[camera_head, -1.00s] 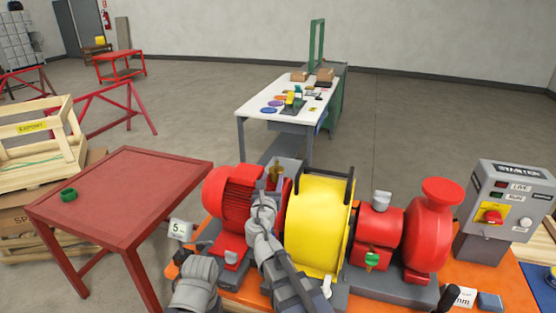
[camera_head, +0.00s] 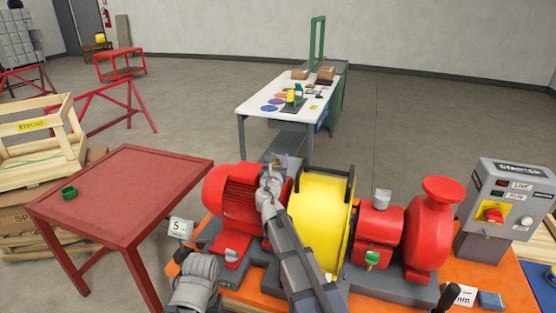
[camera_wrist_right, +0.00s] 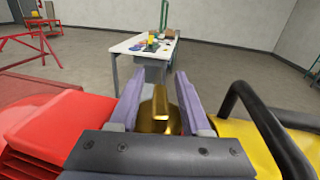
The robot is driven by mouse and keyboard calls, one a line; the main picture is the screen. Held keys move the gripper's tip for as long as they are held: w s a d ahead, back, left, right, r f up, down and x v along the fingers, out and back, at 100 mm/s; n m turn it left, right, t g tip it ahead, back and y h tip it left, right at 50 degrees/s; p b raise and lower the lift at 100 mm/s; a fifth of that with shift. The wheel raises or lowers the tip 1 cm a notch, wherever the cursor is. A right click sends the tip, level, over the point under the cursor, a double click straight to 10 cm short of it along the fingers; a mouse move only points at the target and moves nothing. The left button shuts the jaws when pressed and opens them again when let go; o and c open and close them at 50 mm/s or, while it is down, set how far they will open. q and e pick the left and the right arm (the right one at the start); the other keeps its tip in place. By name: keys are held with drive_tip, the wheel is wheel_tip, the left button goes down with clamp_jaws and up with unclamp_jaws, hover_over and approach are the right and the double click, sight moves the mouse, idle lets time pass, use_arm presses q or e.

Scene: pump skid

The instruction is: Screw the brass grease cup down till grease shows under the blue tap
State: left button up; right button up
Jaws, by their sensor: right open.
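The brass grease cup (camera_wrist_right: 160,118) shows in the right wrist view between the two pale purple fingers of my right gripper (camera_wrist_right: 160,95). The fingers are open, one on each side of it; I cannot tell whether either touches it. In the head view my right gripper (camera_head: 276,165) is between the red motor (camera_head: 235,200) and the yellow guard (camera_head: 318,215), and it hides the cup. A green tap handle (camera_head: 372,258) is on the front of the red bearing housing (camera_head: 380,223). I cannot make out a blue tap or any grease. My left gripper is out of view.
The black handle bar (camera_wrist_right: 270,125) on the yellow guard rises close to the right of my right gripper. A red pump casing (camera_head: 428,230) and a grey starter box (camera_head: 510,205) stand further right. A red table (camera_head: 125,200) with a green ring (camera_head: 68,192) is at the left.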

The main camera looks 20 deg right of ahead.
drive_tip(key=shift+c, duration=0.4)
clamp_jaws()
drive_tip(key=shift+m+h, duration=0.3)
drive_tip(key=shift+h, duration=0.1)
drive_tip(key=m+g+h, duration=0.1)
drive_tip(key=h, duration=0.1)
drive_tip(key=shift+d+m+g+h, duration=0.1)
drive_tip(key=shift+m+g+h, duration=0.2)
drive_tip(key=shift+m+g, duration=0.1)
drive_tip(key=m+g+h, duration=0.2)
drive_tip(key=shift+s+d+g+h, duration=0.15)
drive_tip(key=shift+d+g+h, duration=0.15)
drive_tip(key=shift+h, duration=0.1)
drive_tip(key=shift+s+d+m+g+h, duration=0.1)
drive_tip(key=shift+s+m+g+h, duration=0.1)
drive_tip(key=shift+m+g+h, duration=0.5)
drive_tip(key=shift+s+d+m+g+h, duration=0.2)
drive_tip(key=shift+m+g+h, duration=0.25)
drive_tip(key=shift+m+g, duration=0.45)
drive_tip(key=shift+s+d+m+g+h, duration=0.1)
drive_tip(key=shift+s+m+g+h, duration=0.1)
drive_tip(key=shift+m+g+h, duration=0.6)
drive_tip(key=shift+s+g+y, duration=0.1)
drive_tip(key=shift+g+y, duration=0.15)
drive_tip(key=shift+g, duration=0.05)
